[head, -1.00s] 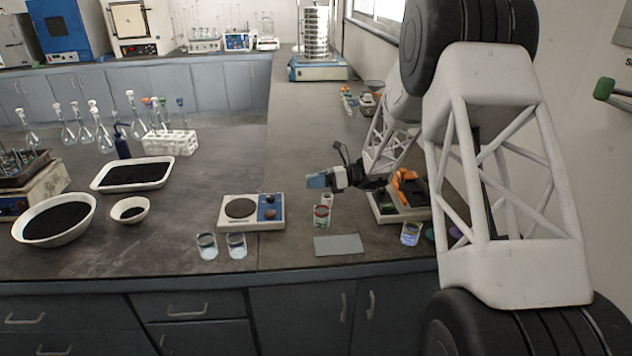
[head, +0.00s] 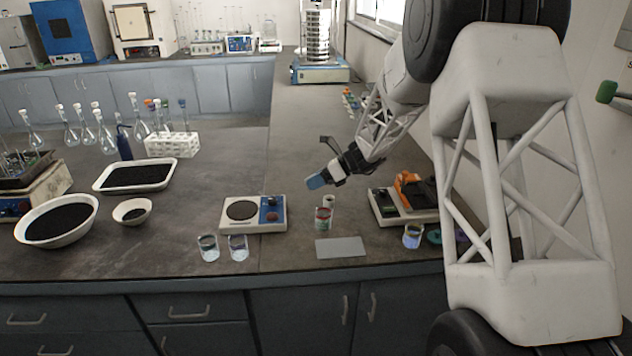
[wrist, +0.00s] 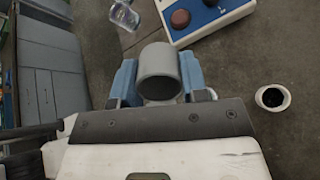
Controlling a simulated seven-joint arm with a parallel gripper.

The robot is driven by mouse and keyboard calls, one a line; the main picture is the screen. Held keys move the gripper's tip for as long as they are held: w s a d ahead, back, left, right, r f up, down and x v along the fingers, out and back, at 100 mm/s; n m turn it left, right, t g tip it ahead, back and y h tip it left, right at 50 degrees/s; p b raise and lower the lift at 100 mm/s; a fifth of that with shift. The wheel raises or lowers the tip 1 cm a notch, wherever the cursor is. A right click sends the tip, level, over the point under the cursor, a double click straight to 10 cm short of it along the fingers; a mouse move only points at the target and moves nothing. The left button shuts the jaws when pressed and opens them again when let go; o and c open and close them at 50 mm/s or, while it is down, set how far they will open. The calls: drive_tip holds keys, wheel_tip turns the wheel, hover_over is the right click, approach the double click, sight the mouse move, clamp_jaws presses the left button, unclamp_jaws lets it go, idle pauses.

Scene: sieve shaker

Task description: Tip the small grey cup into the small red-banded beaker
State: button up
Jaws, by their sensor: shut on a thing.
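My gripper (head: 317,182) has blue fingers and points down and left above the bench. In the wrist view it is shut on the small grey cup (wrist: 160,72), with a finger on each side. The cup's round rim shows there, but I cannot make out any contents. In the head view the fingers hide the cup. The small red-banded beaker (head: 323,219) stands upright on the bench, below and slightly right of the fingertips, apart from them. I cannot see this beaker in the wrist view.
A small white cup (head: 330,200) with dark contents (wrist: 272,97) stands just behind the beaker. A hotplate (head: 253,214) is left, with two glass beakers (head: 208,247) before it. A grey mat (head: 341,248) lies in front. A balance (head: 385,206) with an orange item stands right.

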drive_tip(key=shift+a+r+h, duration=0.1)
drive_tip(key=shift+r+h, duration=0.1)
drive_tip(key=shift+h, duration=0.9)
drive_tip(key=shift+r+h, duration=0.15)
drive_tip(key=shift+h, duration=0.95)
drive_tip(key=shift+r+h, duration=0.1)
drive_tip(key=shift+h, duration=0.2)
drive_tip(key=shift+a+r+h, duration=0.1)
drive_tip(key=shift+h, duration=0.4)
drive_tip(key=shift+r+h, duration=0.15)
drive_tip(key=shift+h, duration=1.35)
drive_tip(key=shift+r+h, duration=0.1)
drive_tip(key=shift+h, duration=0.2)
drive_tip(key=shift+d+r+h, duration=0.2)
drive_tip(key=shift+r+h, duration=0.2)
drive_tip(key=shift+h, duration=0.8)
drive_tip(key=shift+w, duration=0.1)
